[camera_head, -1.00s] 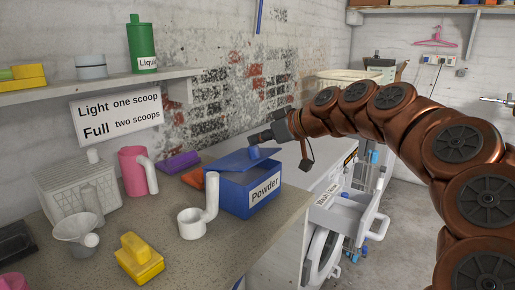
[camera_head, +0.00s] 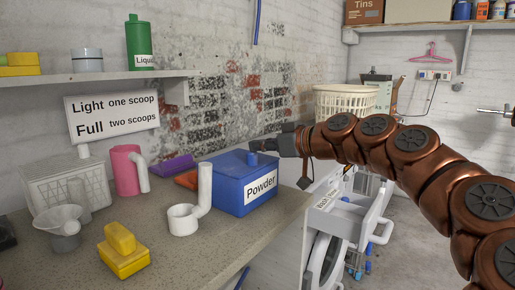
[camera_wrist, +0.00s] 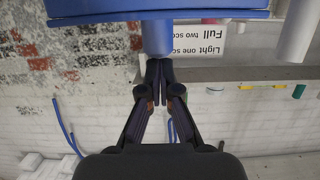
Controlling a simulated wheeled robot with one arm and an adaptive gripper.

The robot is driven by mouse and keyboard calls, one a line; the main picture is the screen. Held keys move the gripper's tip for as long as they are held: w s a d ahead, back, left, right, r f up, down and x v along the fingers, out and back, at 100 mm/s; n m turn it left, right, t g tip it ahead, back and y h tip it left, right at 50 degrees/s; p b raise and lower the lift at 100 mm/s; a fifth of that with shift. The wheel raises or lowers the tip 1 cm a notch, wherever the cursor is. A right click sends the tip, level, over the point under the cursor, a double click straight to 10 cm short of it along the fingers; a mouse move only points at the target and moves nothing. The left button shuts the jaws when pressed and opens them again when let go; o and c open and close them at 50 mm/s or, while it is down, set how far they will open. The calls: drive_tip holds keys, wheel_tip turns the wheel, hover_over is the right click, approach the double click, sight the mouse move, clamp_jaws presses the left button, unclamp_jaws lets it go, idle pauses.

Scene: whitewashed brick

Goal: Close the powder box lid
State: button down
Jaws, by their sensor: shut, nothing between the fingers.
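The blue powder box (camera_head: 246,196) stands on the counter with its white "Powder" label facing me. Its blue lid (camera_head: 228,162) lies flat over the top, and no gap or inside shows in the head view. A round blue knob (camera_head: 252,158) stands up from the lid. My gripper (camera_head: 268,145) is at the box's back right, close beside the knob. In the wrist view the fingertips (camera_wrist: 155,68) are together and empty, just by the knob (camera_wrist: 157,38), with the lid's blue edge (camera_wrist: 90,18) beyond. I cannot tell whether they touch the knob.
A white scoop (camera_head: 183,220) stands close left of the box. A pink jug (camera_head: 124,172), orange and purple items and a yellow box (camera_head: 122,255) share the counter (camera_head: 190,262). A white machine with its drawer (camera_head: 335,200) out stands right. A shelf (camera_head: 100,80) runs above.

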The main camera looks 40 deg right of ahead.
wheel_tip(320, 180, up, 4)
drive_tip(key=shift+r+p, duration=0.2)
drive_tip(key=shift+p, duration=0.7)
drive_tip(key=b+v, duration=0.3)
drive_tip(key=v, duration=0.7)
drive_tip(key=shift+f+b, duration=0.3)
